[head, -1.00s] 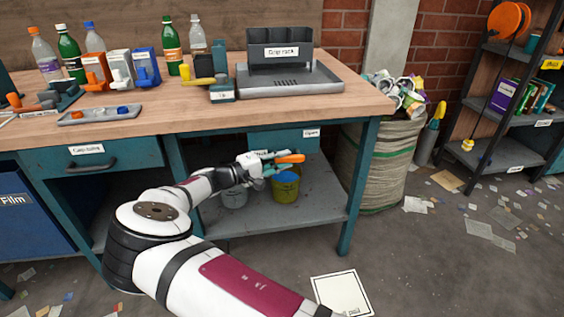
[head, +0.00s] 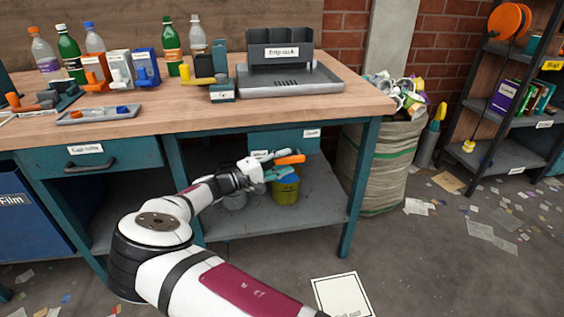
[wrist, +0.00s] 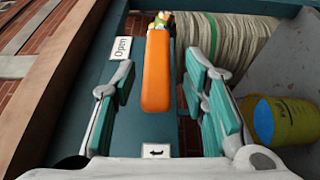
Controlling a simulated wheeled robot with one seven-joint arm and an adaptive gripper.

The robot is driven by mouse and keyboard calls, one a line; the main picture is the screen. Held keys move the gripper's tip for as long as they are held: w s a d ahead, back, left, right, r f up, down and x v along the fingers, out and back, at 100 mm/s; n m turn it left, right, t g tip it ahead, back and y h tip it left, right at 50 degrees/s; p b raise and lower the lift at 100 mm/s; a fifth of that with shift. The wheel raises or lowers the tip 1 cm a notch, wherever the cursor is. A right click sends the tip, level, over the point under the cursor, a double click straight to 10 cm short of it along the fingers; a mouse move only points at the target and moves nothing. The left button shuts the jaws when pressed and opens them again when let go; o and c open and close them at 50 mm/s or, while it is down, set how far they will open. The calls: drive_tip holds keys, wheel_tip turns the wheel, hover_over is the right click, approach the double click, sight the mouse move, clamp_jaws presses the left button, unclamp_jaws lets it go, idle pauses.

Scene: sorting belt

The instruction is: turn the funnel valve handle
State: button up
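The orange valve handle (wrist: 157,75) runs lengthwise between my gripper's fingers in the wrist view, with a gap showing on each side. My gripper (wrist: 160,105) is open around it, with teal pads on the fingers. In the head view, the orange handle (head: 290,159) sticks out to the right past my gripper (head: 268,171), in front of the bench's teal front. An "Open" label (wrist: 122,47) lies left of the handle. Another label (wrist: 156,151) shows only partly near the handle's near end. The funnel itself cannot be made out.
A yellow bucket (head: 285,188) and a grey bucket (head: 235,198) stand on the lower shelf (head: 315,208) beneath the handle. The workbench top (head: 190,118) is above. A full sack (head: 385,165) stands right of the bench. The floor in front is mostly open.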

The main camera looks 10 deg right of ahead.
drive_tip(key=shift+a, duration=0.1)
drive_tip(key=v, duration=1.2)
